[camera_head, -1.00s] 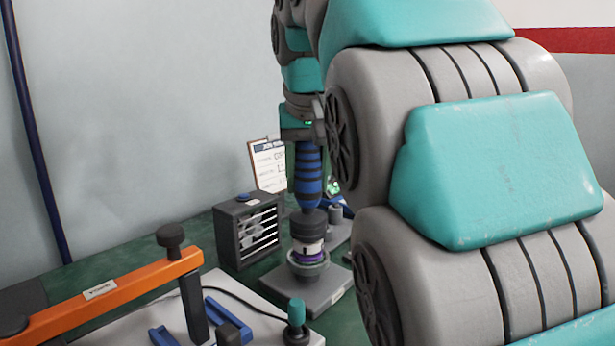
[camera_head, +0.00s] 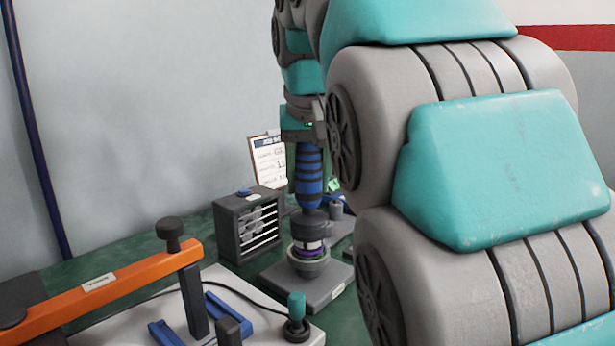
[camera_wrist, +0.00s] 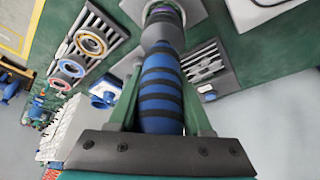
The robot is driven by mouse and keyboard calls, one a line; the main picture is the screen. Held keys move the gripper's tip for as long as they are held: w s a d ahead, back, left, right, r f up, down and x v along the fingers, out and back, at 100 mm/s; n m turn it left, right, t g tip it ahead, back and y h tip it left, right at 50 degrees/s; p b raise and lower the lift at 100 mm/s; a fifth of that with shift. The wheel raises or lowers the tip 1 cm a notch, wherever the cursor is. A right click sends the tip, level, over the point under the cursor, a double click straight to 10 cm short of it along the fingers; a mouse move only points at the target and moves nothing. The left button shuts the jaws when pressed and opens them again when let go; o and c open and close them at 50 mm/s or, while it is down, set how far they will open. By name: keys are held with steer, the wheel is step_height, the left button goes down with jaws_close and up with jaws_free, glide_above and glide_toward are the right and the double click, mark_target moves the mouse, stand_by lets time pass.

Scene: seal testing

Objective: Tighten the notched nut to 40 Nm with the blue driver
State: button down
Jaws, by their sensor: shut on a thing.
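The blue driver (camera_head: 309,178) has dark bands and stands upright in my gripper (camera_head: 308,150), which is shut on its handle. In the wrist view the driver (camera_wrist: 161,90) runs away from between the fingers of my gripper (camera_wrist: 160,115). Its dark lower end (camera_head: 309,226) sits over a fixture (camera_head: 309,262) with a purple ring, on a grey base plate (camera_head: 320,285). The notched nut is hidden under the driver's end, and I cannot read any torque value.
A dark box with slots (camera_head: 247,228) stands close left of the fixture. An orange bar (camera_head: 110,288) on a pale plate lies at the front left. A clipboard (camera_head: 268,160) stands behind. A rack with coloured rings (camera_wrist: 88,42) shows in the wrist view.

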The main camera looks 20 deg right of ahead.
steer(key=shift+f, duration=0.7)
stand_by(1.8)
steer(key=shift+r, duration=0.1)
